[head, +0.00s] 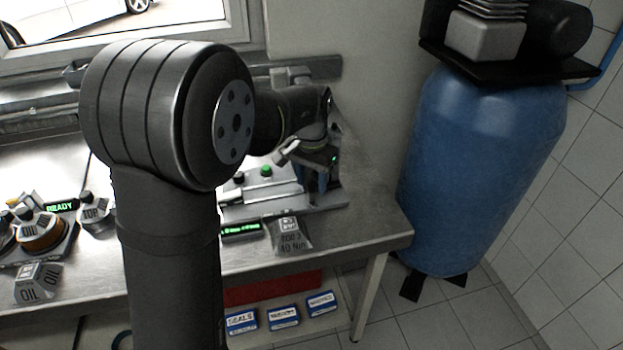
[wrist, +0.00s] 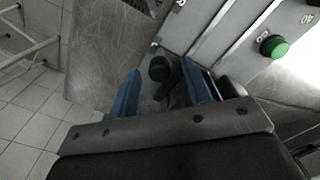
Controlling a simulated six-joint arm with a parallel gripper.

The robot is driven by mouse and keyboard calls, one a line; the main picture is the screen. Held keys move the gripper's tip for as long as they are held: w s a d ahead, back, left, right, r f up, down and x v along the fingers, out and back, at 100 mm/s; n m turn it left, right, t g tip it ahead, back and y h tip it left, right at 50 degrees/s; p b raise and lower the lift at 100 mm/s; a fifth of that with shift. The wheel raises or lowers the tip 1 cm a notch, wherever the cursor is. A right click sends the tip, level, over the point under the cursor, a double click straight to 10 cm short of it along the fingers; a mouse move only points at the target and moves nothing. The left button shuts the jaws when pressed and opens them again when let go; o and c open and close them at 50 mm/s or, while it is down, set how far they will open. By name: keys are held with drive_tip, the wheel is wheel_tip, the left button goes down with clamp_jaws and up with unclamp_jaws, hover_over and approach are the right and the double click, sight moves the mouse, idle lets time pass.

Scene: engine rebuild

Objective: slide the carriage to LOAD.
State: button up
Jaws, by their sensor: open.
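My gripper (head: 322,186) is over the right end of a light metal slide unit (head: 262,203) on the bench. Its two blue fingers (wrist: 161,69) are apart in the wrist view. A dark round knob (wrist: 160,66) shows between the fingertips, with a dark part beside the right finger; I cannot tell whether either finger touches it. Whether this knob belongs to the carriage is not clear. A green knob (head: 266,171) sits on the unit; a green knob (wrist: 273,46) also shows in the wrist view, near a "40" mark. I cannot read a LOAD mark.
My arm covers the middle of the bench. A block (head: 289,237) marked "40 Nm" and a lit green display (head: 240,230) are at the unit's front. Oil parts (head: 41,232) stand at left. A blue tank (head: 480,165) stands on the floor right of the bench.

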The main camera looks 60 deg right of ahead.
drive_tip(key=shift+f, duration=0.1)
clamp_jaws()
drive_tip(key=w+a, duration=1.1)
idle(0.6)
drive_tip(key=shift+w, duration=0.1)
drive_tip(key=shift+c, duration=0.2)
unclamp_jaws()
drive_tip(key=shift+w+a, duration=0.1)
drive_tip(key=shift+a, duration=0.05)
drive_tip(key=shift+o, duration=0.2)
